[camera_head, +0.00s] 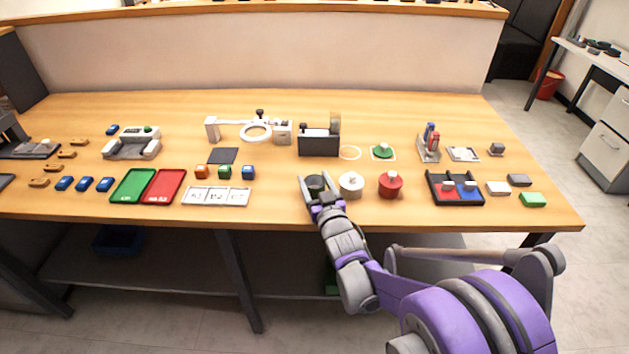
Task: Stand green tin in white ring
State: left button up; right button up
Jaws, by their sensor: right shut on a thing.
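My right gripper (316,188) is at the front middle of the table, shut on a dark round tin (316,181). This tin looks black to dark green, and the fingers hide part of it. I cannot tell whether it touches the table. The white ring (350,153) is a thin circle lying on the table, behind and to the right of the gripper. It is empty. A green round piece with a pale knob (383,150) sits on a white square just right of the ring. My left gripper is not in view.
A white tin (351,186) and a red tin (390,185) stand just right of my gripper. A black holder (319,145) stands left of the ring. A magnifier (256,132), small cubes and green and red trays (134,186) are to the left.

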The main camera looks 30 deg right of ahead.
jog(key=o, duration=1.5)
jog(key=shift+f, duration=0.1)
jog(key=shift+c, duration=0.2)
